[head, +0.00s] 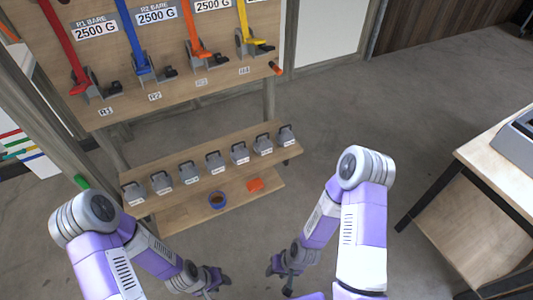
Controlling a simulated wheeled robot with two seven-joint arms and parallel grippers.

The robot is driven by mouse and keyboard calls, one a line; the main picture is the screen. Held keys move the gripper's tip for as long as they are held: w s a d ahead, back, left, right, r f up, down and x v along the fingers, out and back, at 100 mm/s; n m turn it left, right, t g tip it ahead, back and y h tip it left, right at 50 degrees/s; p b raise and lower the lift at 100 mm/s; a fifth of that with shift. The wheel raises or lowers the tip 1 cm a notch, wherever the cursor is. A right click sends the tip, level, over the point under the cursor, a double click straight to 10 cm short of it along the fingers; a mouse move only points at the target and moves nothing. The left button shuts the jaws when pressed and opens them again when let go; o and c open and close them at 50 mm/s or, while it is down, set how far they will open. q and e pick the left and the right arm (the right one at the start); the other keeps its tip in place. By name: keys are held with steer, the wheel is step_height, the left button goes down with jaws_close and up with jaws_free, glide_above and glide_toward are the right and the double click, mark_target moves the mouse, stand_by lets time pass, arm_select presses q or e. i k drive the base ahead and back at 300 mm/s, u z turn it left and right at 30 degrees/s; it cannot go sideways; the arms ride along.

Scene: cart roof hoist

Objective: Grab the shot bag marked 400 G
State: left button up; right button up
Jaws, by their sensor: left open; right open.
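Several grey shot bags with dark handles stand in a row on a low wooden shelf, from the left-end bag (134,194) past the middle bag (215,163) to the right-end bag (286,136). Each has a small white label, too small to read, so I cannot tell which is marked 400 G. My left gripper (217,287) is open and empty, low at the bottom of the view. My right gripper (279,280) is open and empty to its right. Both appear nearer to me than the shelf, apart from the bags.
Above, a wooden panel (130,72) carries red, blue, orange and yellow levers with 2500 G signs. A table (498,150) stands right. Floor between is clear.

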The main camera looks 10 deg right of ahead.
mark_target(262, 145)
steer(key=k, duration=0.6)
steer(key=z, duration=0.65)
steer(key=i, duration=1.45)
steer(key=u, duration=0.7)
steer(key=i, duration=0.35)
steer(key=u, duration=0.4)
